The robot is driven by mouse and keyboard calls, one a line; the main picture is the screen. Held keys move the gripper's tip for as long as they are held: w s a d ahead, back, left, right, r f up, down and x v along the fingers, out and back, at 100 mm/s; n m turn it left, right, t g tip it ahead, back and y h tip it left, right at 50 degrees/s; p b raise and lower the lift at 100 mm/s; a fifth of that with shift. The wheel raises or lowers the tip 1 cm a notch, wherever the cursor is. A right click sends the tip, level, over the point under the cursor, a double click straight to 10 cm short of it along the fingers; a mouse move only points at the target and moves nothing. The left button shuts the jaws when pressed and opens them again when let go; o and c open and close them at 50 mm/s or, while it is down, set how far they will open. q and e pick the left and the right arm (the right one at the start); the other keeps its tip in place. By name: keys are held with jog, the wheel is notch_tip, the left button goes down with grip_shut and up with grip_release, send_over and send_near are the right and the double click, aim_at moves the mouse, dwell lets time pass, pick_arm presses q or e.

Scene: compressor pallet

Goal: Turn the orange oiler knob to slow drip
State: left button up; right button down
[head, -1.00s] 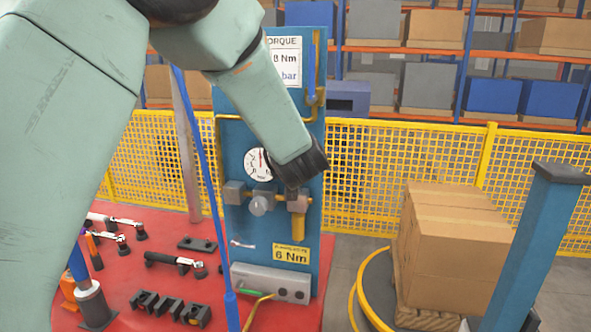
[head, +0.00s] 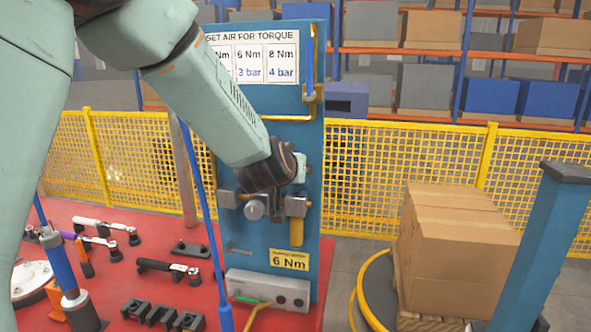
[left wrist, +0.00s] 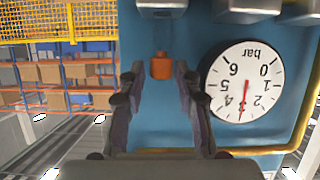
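The orange oiler knob (left wrist: 161,65) shows in the left wrist view in front of the blue panel. It lies between the fingertips of my left gripper (left wrist: 160,78), with a visible gap on each side. The gripper is open. In the head view my left gripper (head: 272,180) is at the blue panel (head: 262,135), just above the grey fittings, and the knob is hidden there. The oiler's grey block (head: 296,205) and amber bowl (head: 296,233) show below it. My right gripper is not in view.
The pressure gauge (left wrist: 243,82) beside the fingers appears upside down, its red needle near 3. A round regulator knob (head: 254,209) sits left of the oiler. Tools lie on the red table (head: 130,265). A carton (head: 455,245) stands right.

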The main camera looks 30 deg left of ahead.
pick_arm(q)
jog(key=shift+w+a+f, duration=0.1)
jog(key=shift+w+f, duration=0.05)
jog(key=shift+w, duration=0.2)
jog(key=shift+s+r, duration=0.2)
jog(key=shift+s, duration=0.15)
jog(key=shift+w+f, duration=0.2)
jog(key=shift+w, duration=0.2)
jog(key=c, duration=0.4)
grip_shut()
